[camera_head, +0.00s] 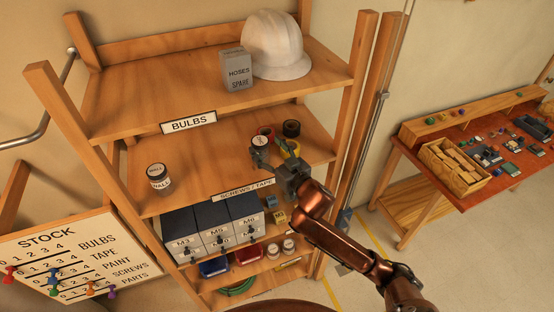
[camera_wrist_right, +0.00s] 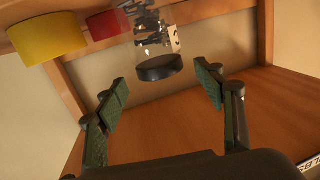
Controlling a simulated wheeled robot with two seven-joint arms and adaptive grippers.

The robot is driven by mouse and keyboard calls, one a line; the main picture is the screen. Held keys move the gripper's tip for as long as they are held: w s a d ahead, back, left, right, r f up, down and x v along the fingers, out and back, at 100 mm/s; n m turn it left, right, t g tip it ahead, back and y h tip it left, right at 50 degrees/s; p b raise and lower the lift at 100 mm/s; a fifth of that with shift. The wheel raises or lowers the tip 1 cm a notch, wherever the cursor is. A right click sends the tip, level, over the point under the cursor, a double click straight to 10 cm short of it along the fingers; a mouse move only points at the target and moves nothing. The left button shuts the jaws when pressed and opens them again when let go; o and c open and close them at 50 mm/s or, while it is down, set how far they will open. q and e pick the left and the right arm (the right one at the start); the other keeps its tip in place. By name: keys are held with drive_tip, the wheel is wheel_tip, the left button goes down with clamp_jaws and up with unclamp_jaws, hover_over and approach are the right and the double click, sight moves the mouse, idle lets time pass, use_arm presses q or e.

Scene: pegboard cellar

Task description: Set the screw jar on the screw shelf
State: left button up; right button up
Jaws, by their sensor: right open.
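The screw jar (camera_wrist_right: 150,38) is clear with screws inside and a dark lid; it fills the upper middle of the right wrist view, which looks upside down. In the head view it (camera_head: 260,140) is partly hidden behind my right gripper, at the middle shelf (camera_head: 205,165) with the SCREWS / TAPE label (camera_head: 244,189). The jar looks upright; its base is cut off in the wrist view. My right gripper (camera_head: 274,160) is open, its fingers (camera_wrist_right: 163,88) apart with the jar beyond the gap between their tips, no grip visible. My left gripper is not in view.
Yellow tape (camera_wrist_right: 48,38), red tape (camera_head: 266,131) and black tape (camera_head: 291,129) sit close to the jar. A WALL jar (camera_head: 158,177) stands at the shelf's left, with bare wood between. The BULBS shelf (camera_head: 140,95) lies above; a right post (camera_head: 350,90) stands near my arm.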

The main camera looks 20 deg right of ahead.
drive_tip(key=b+v, duration=0.1)
drive_tip(key=v, duration=0.7)
